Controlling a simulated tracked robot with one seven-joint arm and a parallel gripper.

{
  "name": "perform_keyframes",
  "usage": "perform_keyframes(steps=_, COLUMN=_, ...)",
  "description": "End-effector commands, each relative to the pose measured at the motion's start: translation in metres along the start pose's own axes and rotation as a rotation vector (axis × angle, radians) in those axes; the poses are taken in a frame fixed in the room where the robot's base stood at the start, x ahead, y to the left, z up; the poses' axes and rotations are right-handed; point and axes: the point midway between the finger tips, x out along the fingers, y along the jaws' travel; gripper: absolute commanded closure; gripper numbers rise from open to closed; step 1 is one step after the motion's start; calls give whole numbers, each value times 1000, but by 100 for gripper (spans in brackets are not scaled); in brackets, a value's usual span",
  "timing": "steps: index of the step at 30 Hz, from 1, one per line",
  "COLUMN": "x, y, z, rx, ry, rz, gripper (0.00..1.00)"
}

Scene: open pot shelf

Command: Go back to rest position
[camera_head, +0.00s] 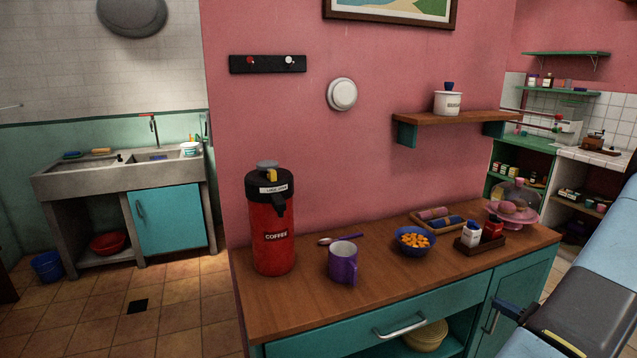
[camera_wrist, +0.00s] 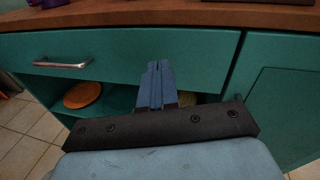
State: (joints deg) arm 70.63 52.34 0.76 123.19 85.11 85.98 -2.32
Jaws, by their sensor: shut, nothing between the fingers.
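My gripper (camera_head: 499,305) is at the lower right of the head view, in front of the teal cabinet's right part and below the counter top. In the wrist view my gripper (camera_wrist: 158,66) points at the teal cabinet front (camera_wrist: 200,55), with its two blue fingers together and nothing between them. I cannot tell the exact gap between the fingertips and the cabinet front.
A drawer handle (camera_head: 401,325) sticks out of the teal drawer, with an open shelf below holding a yellowish pot (camera_head: 427,336). On the wooden counter (camera_head: 300,308) stand a red coffee flask (camera_head: 272,228), a purple mug (camera_head: 343,264) and an orange-filled blue bowl (camera_head: 415,241).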

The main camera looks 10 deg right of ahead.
Motion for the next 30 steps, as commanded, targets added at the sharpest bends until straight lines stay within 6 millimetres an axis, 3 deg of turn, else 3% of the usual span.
perform_keyframes(steps=1, x=13, y=6, z=18, rx=-37, ry=10, rz=60, gripper=100)
perform_keyframes(steps=6, x=47, y=32, z=66, rx=-149, ry=50, rz=246, gripper=100)
perform_keyframes(steps=15, x=90, y=90, z=141, rx=-368, ry=123, rz=555, gripper=100)
perform_keyframes(steps=21, x=107, y=133, z=184, rx=-533, ry=171, rz=745, gripper=100)
perform_keyframes(steps=30, x=114, y=196, z=238, rx=-809, ry=241, rz=998, gripper=100)
